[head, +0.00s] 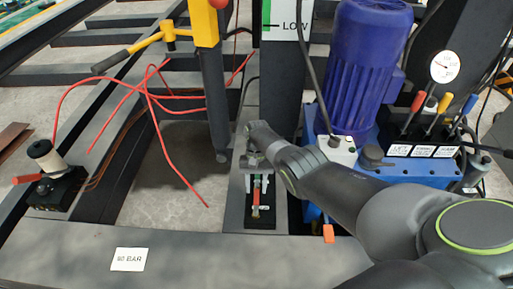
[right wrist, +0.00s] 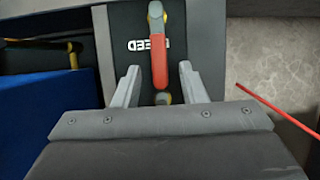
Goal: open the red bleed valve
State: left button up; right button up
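The red bleed valve lever (head: 256,196) sits on a small black plate marked BLEED (right wrist: 178,75) on the grey beam. In the right wrist view the red lever (right wrist: 158,62) points along the picture from a grey-yellow pivot at the top towards my gripper. My right gripper (head: 262,182) is above the valve. In the right wrist view its two fingers (right wrist: 158,82) are apart, one on each side of the lever's near end, with gaps to both sides. Nothing is held. My left gripper is not in view.
A yellow post (head: 205,22) stands behind left. Red cords (head: 150,95) trail at left. A black box with a red lever (head: 55,187) sits far left. A "90 BAR" label (head: 129,259) lies in front.

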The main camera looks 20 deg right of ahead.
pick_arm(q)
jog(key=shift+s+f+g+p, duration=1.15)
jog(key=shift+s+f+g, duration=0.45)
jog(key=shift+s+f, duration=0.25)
pick_arm(e)
jog(key=v, duration=1.5)
jog(key=shift+r, duration=0.15)
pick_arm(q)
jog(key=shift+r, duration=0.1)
pick_arm(e)
jog(key=shift+w, duration=0.1)
